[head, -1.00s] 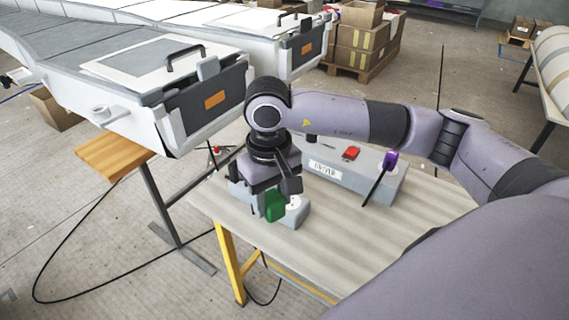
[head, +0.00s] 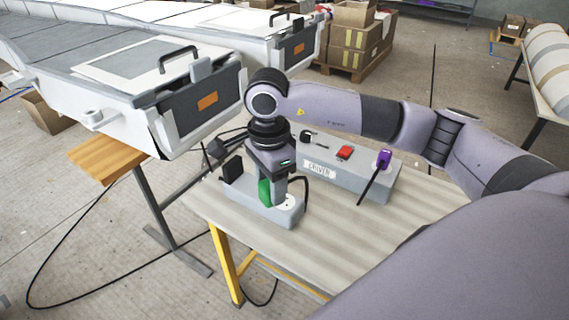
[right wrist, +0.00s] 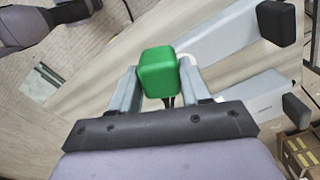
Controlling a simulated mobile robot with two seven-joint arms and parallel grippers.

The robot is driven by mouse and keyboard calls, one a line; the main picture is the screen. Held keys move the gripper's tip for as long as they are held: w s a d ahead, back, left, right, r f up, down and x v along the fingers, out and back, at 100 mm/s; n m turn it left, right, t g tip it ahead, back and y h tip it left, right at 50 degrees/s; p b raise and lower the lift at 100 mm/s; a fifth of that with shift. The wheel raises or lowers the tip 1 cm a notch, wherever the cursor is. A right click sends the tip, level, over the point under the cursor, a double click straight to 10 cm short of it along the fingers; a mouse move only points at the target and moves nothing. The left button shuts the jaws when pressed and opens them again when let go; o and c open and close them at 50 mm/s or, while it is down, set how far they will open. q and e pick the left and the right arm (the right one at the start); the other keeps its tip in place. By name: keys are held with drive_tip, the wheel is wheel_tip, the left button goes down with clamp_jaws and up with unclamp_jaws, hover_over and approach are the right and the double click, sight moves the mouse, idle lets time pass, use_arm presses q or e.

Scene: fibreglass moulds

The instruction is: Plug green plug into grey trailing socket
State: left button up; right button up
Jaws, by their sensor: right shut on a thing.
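The green plug (head: 265,191) is held upright between the fingers of my right gripper (head: 272,192). It also shows in the right wrist view (right wrist: 159,72), between both fingers. The socket also shows in the right wrist view (right wrist: 230,34). The plug's contact with the socket is hidden. My left gripper is not in view.
Black cables lie behind the socket. The table (head: 330,240) is bare in front and to the right.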

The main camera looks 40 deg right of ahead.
drive_tip(key=m, duration=0.4)
drive_tip(key=w+d+m, duration=0.1)
drive_tip(key=m, duration=0.1)
drive_tip(key=shift+m, duration=0.3)
drive_tip(key=m, duration=0.4)
drive_tip(key=shift+w+d+f, duration=0.1)
drive_tip(key=shift+w+d, duration=0.05)
drive_tip(key=shift+d, duration=0.25)
drive_tip(key=d+m, duration=0.1)
drive_tip(key=m, duration=0.6)
drive_tip(key=w+d+m, duration=0.1)
drive_tip(key=m, duration=0.5)
drive_tip(key=w+d+m, duration=0.1)
drive_tip(key=m, duration=0.6)
drive_tip(key=shift+w+d+f+m, duration=0.1)
drive_tip(key=shift+d+f+m, duration=0.05)
drive_tip(key=shift+d+m, duration=0.2)
drive_tip(key=shift+f, duration=0.15)
